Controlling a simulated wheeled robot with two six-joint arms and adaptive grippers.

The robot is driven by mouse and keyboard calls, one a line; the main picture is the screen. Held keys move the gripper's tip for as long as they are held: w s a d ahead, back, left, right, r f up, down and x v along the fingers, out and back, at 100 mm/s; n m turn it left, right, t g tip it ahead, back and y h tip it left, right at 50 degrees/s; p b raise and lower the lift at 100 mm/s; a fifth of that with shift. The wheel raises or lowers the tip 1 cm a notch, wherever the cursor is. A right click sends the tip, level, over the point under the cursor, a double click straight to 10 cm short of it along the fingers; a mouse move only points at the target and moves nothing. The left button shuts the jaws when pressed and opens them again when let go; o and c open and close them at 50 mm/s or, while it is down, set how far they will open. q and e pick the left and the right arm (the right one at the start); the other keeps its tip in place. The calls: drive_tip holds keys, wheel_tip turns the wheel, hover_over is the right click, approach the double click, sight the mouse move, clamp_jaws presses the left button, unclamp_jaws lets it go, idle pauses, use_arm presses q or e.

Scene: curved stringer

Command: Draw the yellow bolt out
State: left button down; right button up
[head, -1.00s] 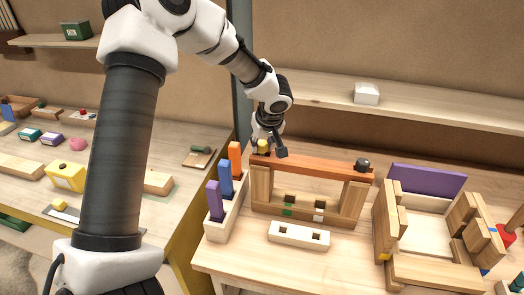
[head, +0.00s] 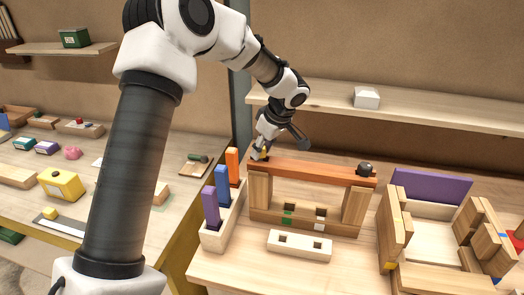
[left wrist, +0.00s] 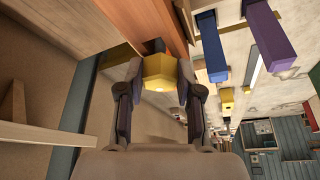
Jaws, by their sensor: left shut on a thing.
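The yellow bolt (left wrist: 159,73) has a six-sided yellow head, seen large in the left wrist view. My left gripper (left wrist: 160,88) is shut on it, one finger on each side of the head. A dark part shows behind the head beside the orange-brown beam (head: 310,172); I cannot tell whether its tip is still in the beam. In the head view my left gripper (head: 262,154) is at the beam's left end, and only a little yellow shows there. A dark round knob (head: 365,169) sits on the beam's right end. My right gripper is out of view.
The beam rests on two wooden posts. A pale rack (head: 216,236) with purple, blue and orange bars stands close left of them. A white block with two holes (head: 299,246) lies in front. A wooden frame (head: 440,240) stands right. A shelf (head: 420,118) runs behind.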

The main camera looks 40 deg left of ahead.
use_arm(q)
wheel_tip(320, 180, up, 11)
drive_tip(key=p, duration=0.6)
drive_tip(key=shift+r+p, duration=0.2)
drive_tip(key=shift+p, duration=0.1)
idle(0.8)
drive_tip(key=shift+f, duration=0.1)
